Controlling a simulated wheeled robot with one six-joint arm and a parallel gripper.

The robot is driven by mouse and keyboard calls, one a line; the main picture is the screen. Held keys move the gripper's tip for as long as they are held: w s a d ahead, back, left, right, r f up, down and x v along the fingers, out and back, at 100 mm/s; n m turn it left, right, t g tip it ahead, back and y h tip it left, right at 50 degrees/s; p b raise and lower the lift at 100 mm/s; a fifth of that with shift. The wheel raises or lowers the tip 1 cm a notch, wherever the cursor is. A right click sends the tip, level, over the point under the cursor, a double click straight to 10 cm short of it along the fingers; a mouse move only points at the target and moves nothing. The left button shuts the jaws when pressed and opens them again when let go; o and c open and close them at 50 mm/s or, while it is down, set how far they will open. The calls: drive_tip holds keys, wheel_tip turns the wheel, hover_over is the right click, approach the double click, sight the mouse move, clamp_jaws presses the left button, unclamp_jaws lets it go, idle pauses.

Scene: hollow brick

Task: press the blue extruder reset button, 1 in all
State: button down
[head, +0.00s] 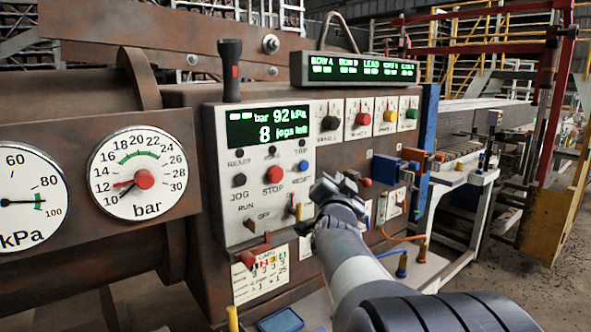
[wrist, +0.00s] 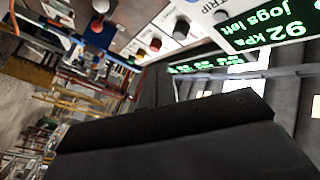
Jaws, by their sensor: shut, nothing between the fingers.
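The blue reset button (head: 302,166) sits on the right side of the grey control panel (head: 238,205), above the label RESET. It shows uncovered in the head view. My gripper (head: 328,186) is shut and empty, in front of the panel's lower right edge, below and right of the blue button in the picture. Any gap in depth between them is hard to judge.
A red STOP button (head: 273,174) and a dark JOG button (head: 239,180) are left of the blue one. A display (head: 268,126) reads 92 kPa and 8 jogs left. Black, red, yellow and green knobs are to the right. A red-handled lever (head: 250,258) sticks out below.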

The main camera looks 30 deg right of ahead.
sight(304, 166)
drive_tip(key=shift+w, duration=0.15)
drive_tip(key=shift+w+a+p, duration=0.2)
drive_tip(key=shift+w+p, duration=0.7)
drive_tip(key=shift+w, duration=0.5)
drive_tip(key=shift+w+a+p, duration=0.25)
drive_tip(key=shift+w+p, duration=0.6)
drive_tip(key=shift+w, duration=0.6)
drive_tip(key=shift+w+a+p, duration=0.2)
drive_tip(key=shift+w+p, duration=0.7)
drive_tip(key=shift+w, duration=0.5)
drive_tip(key=shift+w, duration=0.1)
drive_tip(key=shift+w, duration=0.35)
drive_tip(key=shift+w+a, duration=0.1)
drive_tip(key=shift+w, duration=0.3)
drive_tip(key=shift+s+b, duration=0.4)
drive_tip(key=shift+s, duration=0.45)
